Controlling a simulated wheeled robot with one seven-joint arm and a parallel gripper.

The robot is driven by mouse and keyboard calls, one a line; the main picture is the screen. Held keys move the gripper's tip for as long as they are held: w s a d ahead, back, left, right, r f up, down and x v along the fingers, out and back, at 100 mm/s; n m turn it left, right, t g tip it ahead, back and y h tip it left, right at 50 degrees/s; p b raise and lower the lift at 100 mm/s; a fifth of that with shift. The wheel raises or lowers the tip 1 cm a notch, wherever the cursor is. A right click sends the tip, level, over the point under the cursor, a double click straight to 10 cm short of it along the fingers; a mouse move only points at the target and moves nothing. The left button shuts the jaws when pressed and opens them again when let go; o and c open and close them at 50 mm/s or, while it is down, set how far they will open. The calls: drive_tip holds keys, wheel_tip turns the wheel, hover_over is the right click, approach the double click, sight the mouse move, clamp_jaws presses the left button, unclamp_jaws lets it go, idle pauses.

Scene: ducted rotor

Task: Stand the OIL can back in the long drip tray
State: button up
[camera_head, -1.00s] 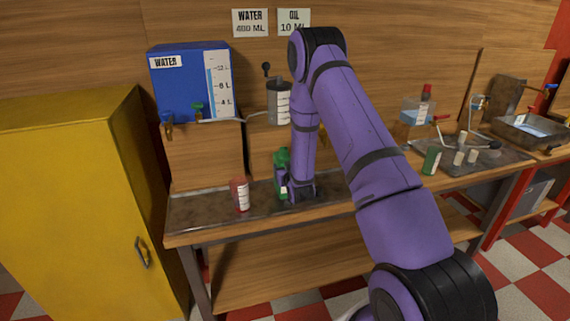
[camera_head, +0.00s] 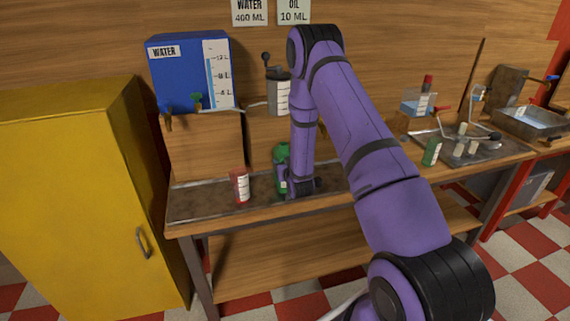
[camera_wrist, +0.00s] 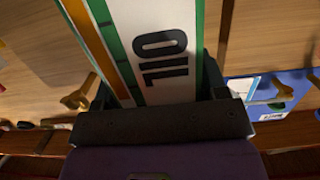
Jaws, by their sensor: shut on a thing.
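The green OIL can (camera_head: 282,155) looks upright over the long drip tray (camera_head: 208,205), partly hidden behind my forearm. In the wrist view the can's white label (camera_wrist: 163,60) reads OIL and fills the space between the fingers. My gripper (camera_head: 288,187) is shut on the can low on its body; the fingers also show in the wrist view (camera_wrist: 160,85). I cannot tell whether the can's base touches the tray.
A red can (camera_head: 239,187) stands in the tray left of the OIL can. The blue water tank (camera_head: 185,80) with taps is behind. A yellow cabinet (camera_head: 70,190) is at left. A green-and-white can (camera_head: 431,152) stands farther right.

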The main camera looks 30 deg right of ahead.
drive_tip(key=shift+f, duration=0.45)
drive_tip(key=o, duration=1.5)
drive_tip(key=shift+c, duration=0.2)
drive_tip(key=shift+s, duration=0.2)
drive_tip(key=v, duration=1)
drive_tip(key=shift+s+a, duration=0.15)
drive_tip(key=shift+s, duration=0.05)
drive_tip(key=shift+r, duration=0.1)
